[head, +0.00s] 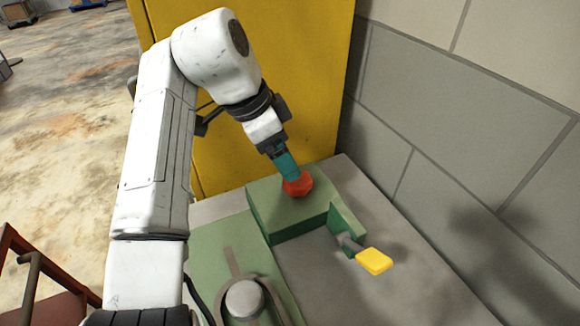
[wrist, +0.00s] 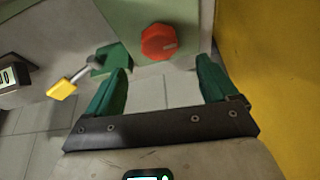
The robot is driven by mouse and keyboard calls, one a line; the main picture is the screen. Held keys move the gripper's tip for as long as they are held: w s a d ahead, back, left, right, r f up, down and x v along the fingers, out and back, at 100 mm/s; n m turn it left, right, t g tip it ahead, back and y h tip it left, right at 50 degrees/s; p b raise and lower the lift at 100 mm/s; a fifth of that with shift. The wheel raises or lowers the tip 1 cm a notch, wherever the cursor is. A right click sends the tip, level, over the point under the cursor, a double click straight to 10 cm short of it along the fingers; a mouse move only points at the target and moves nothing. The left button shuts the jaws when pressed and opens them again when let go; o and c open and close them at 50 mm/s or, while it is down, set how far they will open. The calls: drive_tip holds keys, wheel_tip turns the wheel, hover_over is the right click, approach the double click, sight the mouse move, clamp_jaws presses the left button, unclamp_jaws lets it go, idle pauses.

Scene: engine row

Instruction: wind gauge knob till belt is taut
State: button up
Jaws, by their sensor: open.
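A red faceted knob (head: 298,185) sits on top of a green block (head: 285,215) on the grey bench. In the wrist view the knob (wrist: 158,42) shows a pale mark on its face. My gripper (head: 288,168) is over the knob in the head view, its teal fingers pointing down at it. In the wrist view my gripper (wrist: 164,70) is open, and the knob appears just beyond and between the fingertips. Whether a finger touches it I cannot tell. A grey round pulley (head: 244,299) with a dark band around it lies on a green plate; the band's tightness is unclear.
A yellow paddle (head: 374,261) on a grey rod sticks out from the green block's right side. A yellow cabinet (head: 300,110) stands behind, and a grey block wall (head: 470,140) on the right. A small dark box (wrist: 15,75) shows at the wrist view's left edge.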

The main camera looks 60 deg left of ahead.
drive_tip(key=shift+v, duration=1.5)
